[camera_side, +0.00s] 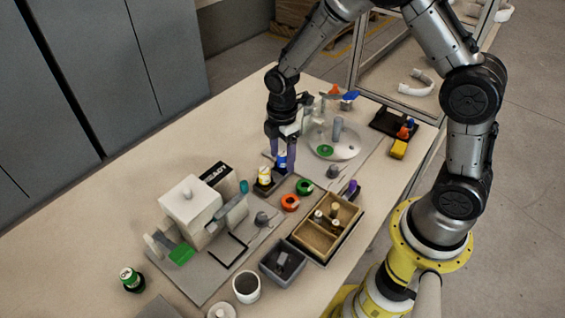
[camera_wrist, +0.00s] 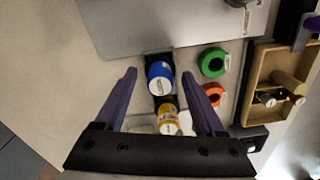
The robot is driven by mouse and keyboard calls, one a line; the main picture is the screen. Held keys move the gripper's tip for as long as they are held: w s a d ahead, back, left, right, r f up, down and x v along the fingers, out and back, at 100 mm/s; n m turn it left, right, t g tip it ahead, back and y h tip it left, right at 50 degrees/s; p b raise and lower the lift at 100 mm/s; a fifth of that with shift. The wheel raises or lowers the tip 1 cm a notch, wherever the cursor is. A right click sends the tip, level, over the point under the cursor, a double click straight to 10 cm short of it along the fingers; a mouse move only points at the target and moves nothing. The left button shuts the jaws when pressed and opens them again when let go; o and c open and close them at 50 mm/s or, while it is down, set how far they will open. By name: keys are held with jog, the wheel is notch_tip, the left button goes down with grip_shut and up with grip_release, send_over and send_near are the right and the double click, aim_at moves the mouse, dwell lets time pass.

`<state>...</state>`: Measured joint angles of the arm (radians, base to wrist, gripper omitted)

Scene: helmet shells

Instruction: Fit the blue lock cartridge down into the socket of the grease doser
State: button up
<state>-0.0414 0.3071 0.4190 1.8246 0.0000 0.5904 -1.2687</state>
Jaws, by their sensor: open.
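The blue lock cartridge (camera_wrist: 158,76) stands in a dark holder (camera_wrist: 153,53), beside a yellow cartridge (camera_wrist: 167,116). In the side view the blue cartridge (camera_side: 281,160) is partly hidden by my fingers, with the yellow one (camera_side: 264,176) in front of it. My gripper (camera_side: 281,158) points down at the blue cartridge. In the wrist view my open fingers (camera_wrist: 158,72) lie either side of it, with gaps showing. A white machine with a lever (camera_side: 190,208) and a pale round-dish device (camera_side: 333,138) stand on the table; I cannot tell which is the grease doser, and no socket is clear.
Green (camera_side: 304,187) and orange (camera_side: 290,202) rings lie right of the holder. A wooden divided box (camera_side: 325,245), a dark bin (camera_side: 283,262), a white cup (camera_side: 246,287) and a green can (camera_side: 131,279) stand nearer. The table's left side is mostly clear.

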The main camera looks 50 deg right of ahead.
jog(key=shift+f, duration=0.2)
grip_shut()
jog(key=shift+r, duration=0.15)
dwell(0.3)
